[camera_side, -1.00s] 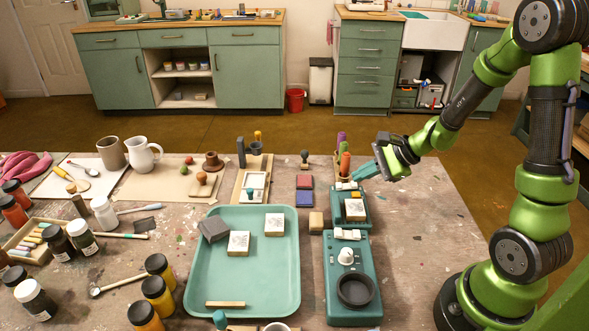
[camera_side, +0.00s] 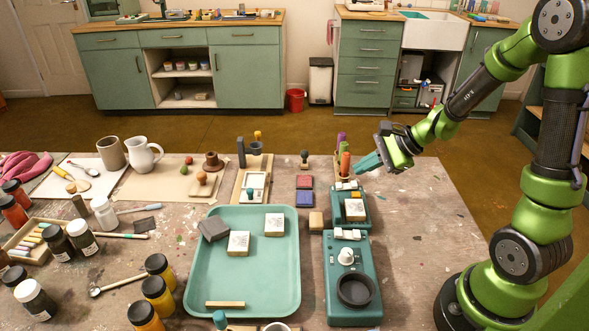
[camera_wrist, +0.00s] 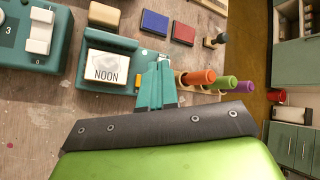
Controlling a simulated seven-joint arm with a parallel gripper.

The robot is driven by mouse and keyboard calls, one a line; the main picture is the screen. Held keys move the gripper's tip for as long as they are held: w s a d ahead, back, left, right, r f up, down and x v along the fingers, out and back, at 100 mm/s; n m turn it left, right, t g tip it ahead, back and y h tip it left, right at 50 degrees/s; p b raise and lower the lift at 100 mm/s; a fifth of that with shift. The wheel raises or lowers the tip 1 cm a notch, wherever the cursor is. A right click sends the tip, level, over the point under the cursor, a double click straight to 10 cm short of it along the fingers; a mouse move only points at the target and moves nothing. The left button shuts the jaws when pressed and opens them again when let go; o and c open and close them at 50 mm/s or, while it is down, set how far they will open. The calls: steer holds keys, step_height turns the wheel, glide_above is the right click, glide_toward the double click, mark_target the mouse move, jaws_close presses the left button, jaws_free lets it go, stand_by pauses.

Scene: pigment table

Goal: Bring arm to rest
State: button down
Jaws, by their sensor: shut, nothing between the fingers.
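My gripper (camera_side: 368,163) is at the right of the table in the side view, held in the air above and behind the small teal device (camera_side: 362,212). Its teal fingers point left and are together with nothing between them. In the wrist view the closed fingers (camera_wrist: 156,86) show in front of the small teal device (camera_wrist: 104,85), which carries a white block marked NOON (camera_wrist: 106,68). The fingers look close to the orange, green and purple pens, but I cannot tell the exact gap.
A larger teal device (camera_side: 353,304) with a dark round cup stands in front. The teal tray (camera_side: 262,277) holds white blocks and a dark block. Orange (camera_side: 345,165) and purple (camera_side: 341,139) pens stand behind the small device. Jars crowd the left. The table's right side is bare.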

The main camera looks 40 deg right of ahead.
steer(key=shift+s+a+r+n+g+y, duration=0.2)
steer(key=shift+s+a+n+g+y, duration=0.3)
steer(key=shift+s+a+n, duration=0.6)
steer(key=s+a+r+n+h, duration=0.3)
steer(key=s+a+r+n, duration=0.7)
steer(key=r+n, duration=0.3)
steer(key=shift+r+n, duration=0.25)
steer(key=shift+n, duration=0.95)
